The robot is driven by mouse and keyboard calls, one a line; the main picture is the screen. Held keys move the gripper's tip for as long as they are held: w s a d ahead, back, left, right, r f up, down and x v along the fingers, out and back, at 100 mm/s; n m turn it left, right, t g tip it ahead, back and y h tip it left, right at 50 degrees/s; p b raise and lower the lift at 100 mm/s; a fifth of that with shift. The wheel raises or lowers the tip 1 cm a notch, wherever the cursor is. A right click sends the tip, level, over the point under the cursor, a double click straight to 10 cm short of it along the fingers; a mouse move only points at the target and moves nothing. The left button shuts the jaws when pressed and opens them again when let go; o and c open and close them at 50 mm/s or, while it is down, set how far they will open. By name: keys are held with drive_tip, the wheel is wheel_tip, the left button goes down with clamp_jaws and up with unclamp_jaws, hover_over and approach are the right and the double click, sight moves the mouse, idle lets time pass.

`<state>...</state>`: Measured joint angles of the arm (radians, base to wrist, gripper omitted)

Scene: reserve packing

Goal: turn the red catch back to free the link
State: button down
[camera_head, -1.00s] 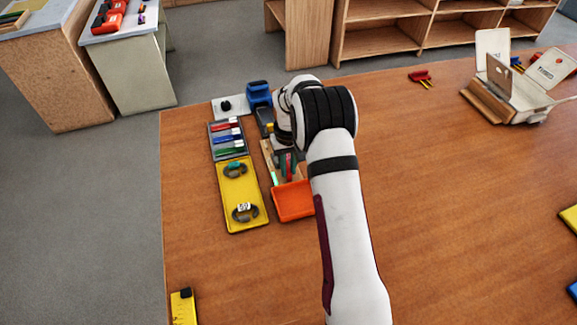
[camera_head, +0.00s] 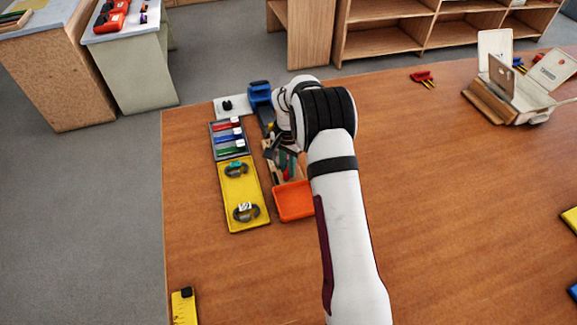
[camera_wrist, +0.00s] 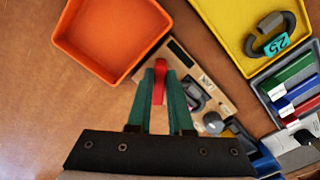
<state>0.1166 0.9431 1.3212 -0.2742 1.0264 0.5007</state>
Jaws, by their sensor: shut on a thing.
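The red catch (camera_wrist: 159,82) stands between the green fingertips of my gripper (camera_wrist: 161,76) in the wrist view, and the fingers are shut on it. It sits at a wooden board (camera_wrist: 180,57) with a printed label. A dark grey link (camera_wrist: 192,94) lies on the board just right of the fingers, partly covered by the right finger. A round grey knob (camera_wrist: 213,122) is beside it. In the head view my gripper (camera_head: 289,170) is low over the board, and my wrist hides much of it.
An orange tray (camera_head: 294,200), empty, adjoins the board. A yellow tray (camera_head: 238,215) holds two dark links, one tagged 25. A grey tray (camera_head: 229,155) holds red, blue and green bars. A blue object (camera_head: 260,93) stands behind.

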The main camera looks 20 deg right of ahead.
sight(287, 169)
drive_tip(key=m, duration=0.4)
drive_tip(key=shift+w+r, duration=0.1)
drive_tip(key=shift+w, duration=0.1)
drive_tip(key=shift+m, duration=1.8)
drive_tip(key=c, duration=0.8)
unclamp_jaws()
wheel_tip(287, 169, up, 16)
drive_tip(key=shift+f, duration=0.15)
